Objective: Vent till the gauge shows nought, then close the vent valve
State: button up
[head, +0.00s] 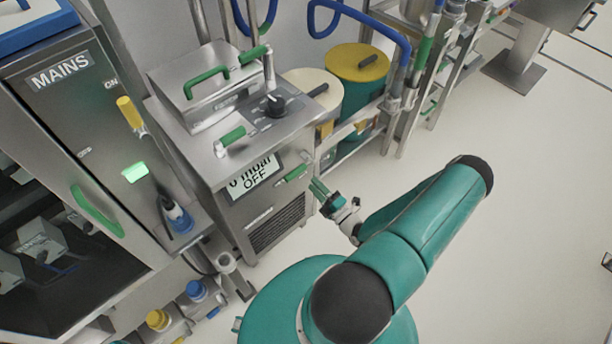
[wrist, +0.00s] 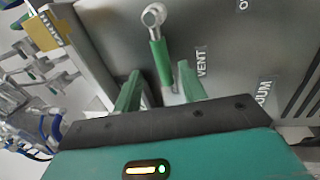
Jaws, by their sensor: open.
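The steel cabinet's display (head: 254,177) reads OFF, with a line above it that looks like "0 mbar", its top partly hidden. The vent valve is a short green lever (wrist: 161,62) on a round metal pivot, beside the label VENT (wrist: 201,62) in the wrist view. In the head view a green lever (head: 294,173) shows on the cabinet front, right of the display. My gripper (head: 318,188) is open just right of and below it. In the wrist view the lever's free end lies between my gripper's (wrist: 159,70) two green fingers; I cannot tell whether they touch it.
The cabinet top (head: 262,112) carries a black knob (head: 275,104), green handles and a lidded box. A MAINS cabinet (head: 62,75) stands at left. Yellow-lidded (head: 357,62) and cream-lidded drums stand behind. A yellow tag (wrist: 45,32) shows in the wrist view.

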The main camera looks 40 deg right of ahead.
jog(key=s, duration=0.2)
jog(key=s+f, duration=0.1)
jog(key=s, duration=0.2)
jog(key=shift+d, duration=0.1)
dwell(0.3)
jog(key=w+a+r+n+g+y, duration=0.3)
jog(key=a+r+n+g+y, duration=0.5)
jog(key=r+n, duration=0.55)
jog(key=w+a+r+n+g+y, duration=0.25)
jog(key=a+r+n+g, duration=0.55)
jog(key=n, duration=0.9)
jog(key=s+a+r+n+h, duration=0.2)
jog(key=a+r+n+h, duration=0.1)
jog(key=r+n, duration=0.4)
jog(key=s+a+r+n+t+h, duration=0.1)
jog(key=s+a+r+n+h, duration=0.2)
jog(key=r+n, duration=0.5)
jog(key=s+a+r+n+h, duration=0.3)
jog(key=a+r+n+h, duration=0.1)
jog(key=r+n, duration=0.4)
notch_tip(320, 180, up, 2)
jog(key=shift+s+r+h, duration=0.25)
jog(key=shift+h, duration=0.2)
